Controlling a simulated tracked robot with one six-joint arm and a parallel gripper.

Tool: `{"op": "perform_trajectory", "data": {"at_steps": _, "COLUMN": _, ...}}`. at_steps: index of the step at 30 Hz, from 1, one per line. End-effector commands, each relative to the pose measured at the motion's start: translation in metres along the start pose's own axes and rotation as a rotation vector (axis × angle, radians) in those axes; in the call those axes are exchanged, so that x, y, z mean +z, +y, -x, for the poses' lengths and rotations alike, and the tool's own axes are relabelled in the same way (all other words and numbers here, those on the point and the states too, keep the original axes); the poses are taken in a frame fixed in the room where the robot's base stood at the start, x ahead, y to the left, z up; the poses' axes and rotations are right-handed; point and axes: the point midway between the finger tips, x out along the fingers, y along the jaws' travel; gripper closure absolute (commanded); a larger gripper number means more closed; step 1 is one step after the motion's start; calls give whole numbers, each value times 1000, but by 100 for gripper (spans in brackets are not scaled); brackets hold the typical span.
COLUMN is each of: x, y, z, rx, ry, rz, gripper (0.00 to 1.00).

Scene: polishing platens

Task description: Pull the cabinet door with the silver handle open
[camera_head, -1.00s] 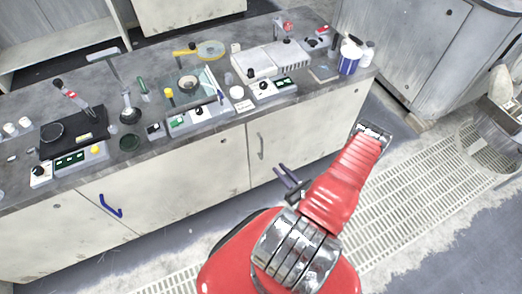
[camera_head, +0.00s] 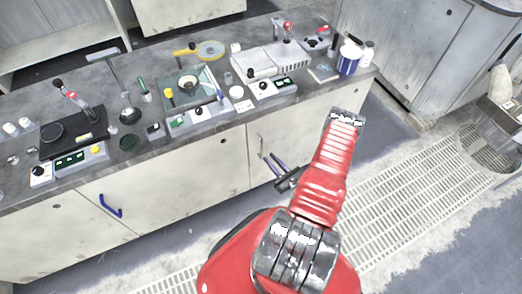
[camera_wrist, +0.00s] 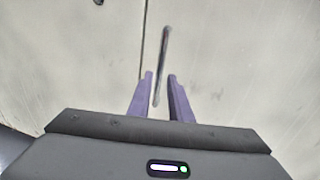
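The silver handle (camera_head: 260,143) is a thin upright bar on the pale cabinet door (camera_head: 310,132), right of the door seam. In the wrist view the handle (camera_wrist: 162,65) runs upright, and its lower end lies between the two purple fingers. My gripper (camera_head: 271,159) is at the lower part of the handle in the head view. In the wrist view my gripper (camera_wrist: 160,76) is open, with a gap on each side of the handle. The cabinet door (camera_wrist: 235,60) looks shut.
A blue handle (camera_head: 110,206) is on another door further left. The worktop (camera_head: 105,75) above carries several instruments, and a blue-and-white cup (camera_head: 349,58) stands near its right end. A floor grating (camera_head: 400,205) lies to the right of my arm.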

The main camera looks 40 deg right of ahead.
Motion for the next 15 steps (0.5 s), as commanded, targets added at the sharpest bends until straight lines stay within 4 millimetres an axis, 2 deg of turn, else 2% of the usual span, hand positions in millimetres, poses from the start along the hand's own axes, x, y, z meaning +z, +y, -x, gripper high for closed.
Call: {"op": "perform_trajectory", "data": {"at_steps": 15, "x": 0, "y": 1, "z": -59, "rx": 3, "ry": -1, "rz": 1, "gripper": 82}}
